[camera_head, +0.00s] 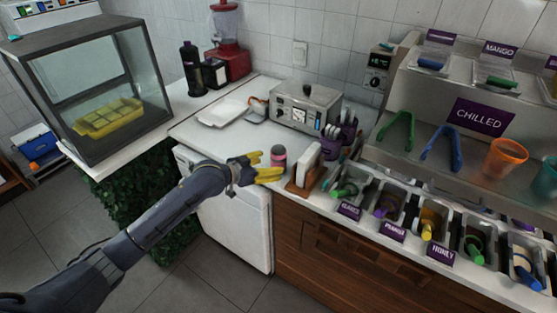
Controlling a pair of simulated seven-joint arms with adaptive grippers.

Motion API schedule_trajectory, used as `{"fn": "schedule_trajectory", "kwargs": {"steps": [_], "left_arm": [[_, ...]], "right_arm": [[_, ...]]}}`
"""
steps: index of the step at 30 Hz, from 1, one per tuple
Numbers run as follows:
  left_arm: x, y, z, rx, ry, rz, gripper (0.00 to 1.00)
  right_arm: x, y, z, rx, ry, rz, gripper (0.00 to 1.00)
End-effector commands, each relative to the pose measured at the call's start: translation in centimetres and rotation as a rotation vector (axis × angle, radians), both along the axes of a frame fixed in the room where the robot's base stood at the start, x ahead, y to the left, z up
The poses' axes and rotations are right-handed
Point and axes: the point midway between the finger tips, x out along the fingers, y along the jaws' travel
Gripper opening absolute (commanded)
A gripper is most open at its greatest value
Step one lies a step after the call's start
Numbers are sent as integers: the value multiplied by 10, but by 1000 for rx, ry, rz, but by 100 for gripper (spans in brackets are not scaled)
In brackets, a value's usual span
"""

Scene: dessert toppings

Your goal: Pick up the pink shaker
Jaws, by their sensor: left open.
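The pink shaker (278,158) stands upright on the white counter near its front edge, small in the picture, with a darker top. My left gripper (271,166) has yellow fingers and is open, reaching in from the left. Its fingers are spread just to the left and front of the shaker, one toward its left side and the other across its lower front in the picture. I cannot tell whether they touch it. The shaker's lower part is partly hidden by the gripper. My right gripper is not in view.
A wooden holder with a white panel (307,163) stands close to the right of the shaker. Behind are a metal appliance (306,106) and a white tray (219,113). Topping bins with a purple label (349,211) line the right.

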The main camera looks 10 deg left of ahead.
Motion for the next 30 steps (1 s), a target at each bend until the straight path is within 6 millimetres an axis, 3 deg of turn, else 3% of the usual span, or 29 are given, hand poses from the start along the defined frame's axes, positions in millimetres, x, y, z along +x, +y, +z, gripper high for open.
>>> {"fn": "schedule_trajectory", "kwargs": {"steps": [6, 18, 29, 30], "left_arm": [[6, -5, -3, -1, -1, -1, 74], [38, -29, -19, -1, -2, 0, 74], [41, -31, -21, 0, -1, 0, 74], [41, -31, -21, 0, -1, 0, 70]], "right_arm": [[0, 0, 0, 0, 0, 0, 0], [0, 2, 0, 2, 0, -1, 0], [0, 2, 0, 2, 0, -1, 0], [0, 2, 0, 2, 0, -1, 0]]}}
